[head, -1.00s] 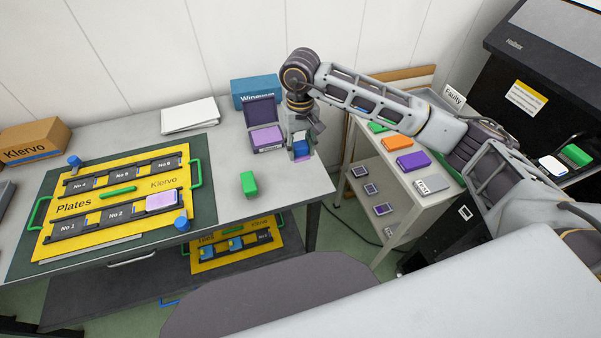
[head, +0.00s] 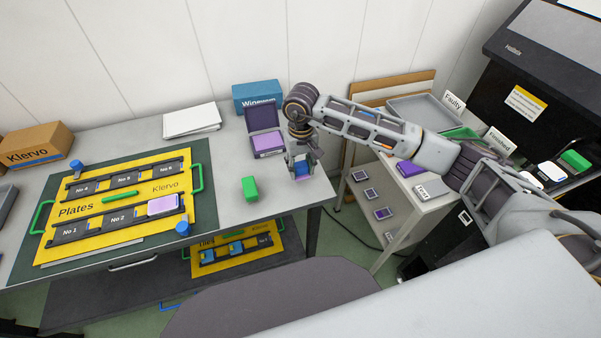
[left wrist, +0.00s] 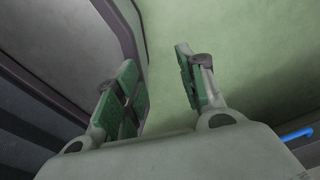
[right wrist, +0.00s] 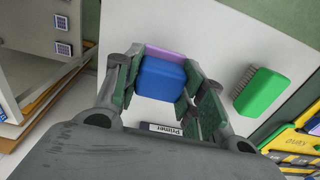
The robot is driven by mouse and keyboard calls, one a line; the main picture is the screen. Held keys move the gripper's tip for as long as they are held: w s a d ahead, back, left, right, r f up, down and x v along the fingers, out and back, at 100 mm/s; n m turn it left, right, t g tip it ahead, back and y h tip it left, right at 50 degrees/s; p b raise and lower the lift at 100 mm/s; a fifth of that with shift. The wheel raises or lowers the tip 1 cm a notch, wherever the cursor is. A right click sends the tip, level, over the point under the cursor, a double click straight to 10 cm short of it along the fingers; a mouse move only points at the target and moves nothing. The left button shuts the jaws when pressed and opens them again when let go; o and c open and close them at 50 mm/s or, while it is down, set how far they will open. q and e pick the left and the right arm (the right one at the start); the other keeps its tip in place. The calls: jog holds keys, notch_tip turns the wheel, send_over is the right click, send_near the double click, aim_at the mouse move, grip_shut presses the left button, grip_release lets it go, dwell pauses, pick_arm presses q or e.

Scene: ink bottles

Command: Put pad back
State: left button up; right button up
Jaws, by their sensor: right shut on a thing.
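My right gripper (head: 301,163) is shut on the blue pad (right wrist: 160,78), which has a purple layer along one edge. The blue of the pad also shows in the head view (head: 302,170), low over the right end of the table; I cannot tell if it touches the top. The open dark purple case (head: 264,118) stands to the left of and behind the gripper, with a lilac surface (head: 268,140) inside. In the right wrist view a label reading Primer (right wrist: 165,129) shows below the pad. My left gripper (left wrist: 160,78) is open and empty, outside the head view.
A green brush (head: 249,188) lies on the table to the left of the right gripper. The yellow Plates board (head: 105,227), with a lilac plate (head: 166,206), fills the left. A blue box (head: 256,93) stands behind the case. A trolley with trays (head: 415,108) is at the right.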

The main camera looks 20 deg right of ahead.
aim_at(300, 173)
notch_tip(300, 173, down, 3)
jog(key=shift+r, duration=0.15)
jog(key=shift+f, duration=0.45)
jog(key=o, duration=0.7)
jog(key=shift+o, duration=1.3)
jog(key=shift+r, duration=0.2)
notch_tip(300, 173, up, 4)
jog(key=shift+f, duration=0.1)
notch_tip(300, 173, up, 6)
jog(key=shift+r+b, duration=0.15)
jog(key=shift+b, duration=0.3)
jog(key=shift+r, duration=0.9)
pick_arm(q)
jog(key=shift+s+a+f, duration=0.25)
jog(key=shift+s+a, duration=0.1)
jog(key=shift+a, duration=0.1)
jog(key=shift+s+a+f, duration=0.25)
jog(key=shift+s+a, duration=0.05)
jog(key=shift+a, duration=0.15)
